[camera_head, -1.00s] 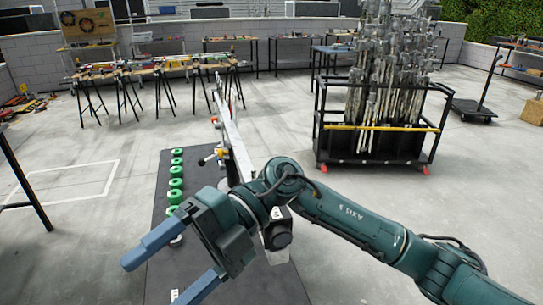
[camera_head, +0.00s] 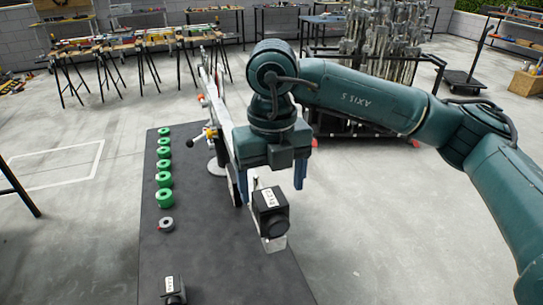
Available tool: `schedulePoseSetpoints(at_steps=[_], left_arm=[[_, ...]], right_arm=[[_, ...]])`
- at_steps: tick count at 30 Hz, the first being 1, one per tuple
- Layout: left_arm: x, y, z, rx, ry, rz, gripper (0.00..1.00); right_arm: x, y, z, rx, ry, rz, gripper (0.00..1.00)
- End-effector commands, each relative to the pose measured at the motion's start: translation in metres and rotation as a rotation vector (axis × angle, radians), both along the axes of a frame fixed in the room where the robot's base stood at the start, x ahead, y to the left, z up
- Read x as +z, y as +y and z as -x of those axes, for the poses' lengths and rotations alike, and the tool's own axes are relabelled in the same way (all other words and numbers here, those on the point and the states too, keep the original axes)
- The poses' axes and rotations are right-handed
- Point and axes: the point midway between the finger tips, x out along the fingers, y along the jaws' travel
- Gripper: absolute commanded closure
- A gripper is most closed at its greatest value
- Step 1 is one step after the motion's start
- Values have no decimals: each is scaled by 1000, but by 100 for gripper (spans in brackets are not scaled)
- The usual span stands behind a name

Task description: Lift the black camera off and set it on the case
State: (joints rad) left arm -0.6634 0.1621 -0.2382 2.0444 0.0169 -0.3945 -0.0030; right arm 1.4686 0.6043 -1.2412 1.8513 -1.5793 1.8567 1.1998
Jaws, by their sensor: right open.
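The black camera (camera_head: 271,211), a boxy body with a white label and round lens, sits at the near end of a long pale crane-like arm (camera_head: 218,105). My right gripper (camera_head: 271,182) is above and just behind it, pointing down, with its blue fingers apart on either side. I cannot tell whether the fingers touch the camera. A second small black labelled box (camera_head: 173,289) stands at the bottom edge, partly cut off. No separate case can be made out. My left gripper is out of view.
A long dark flat surface (camera_head: 205,255) lies under the rig. Several green rings (camera_head: 164,179) and a grey ring (camera_head: 166,224) line its left side. A cart of metal stands is behind my right arm. Tables stand at the back.

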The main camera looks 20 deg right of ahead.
Motion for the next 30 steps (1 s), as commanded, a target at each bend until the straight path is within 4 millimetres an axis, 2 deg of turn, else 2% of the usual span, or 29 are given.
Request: schedulePoseSetpoints(at_steps=[6, 12, 17, 25, 30], left_arm=[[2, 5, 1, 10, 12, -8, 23], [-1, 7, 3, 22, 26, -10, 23], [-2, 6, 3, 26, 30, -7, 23], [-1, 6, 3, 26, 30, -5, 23], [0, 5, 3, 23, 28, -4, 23]], right_arm=[[-41, 0, 1, 1, 4, -1, 24], [-65, 0, 0, 1, 3, -2, 24], [-73, 0, 0, 1, 1, -2, 24], [-74, 0, 0, 1, 0, -3, 24], [-74, 0, 0, 1, 1, -2, 38]])
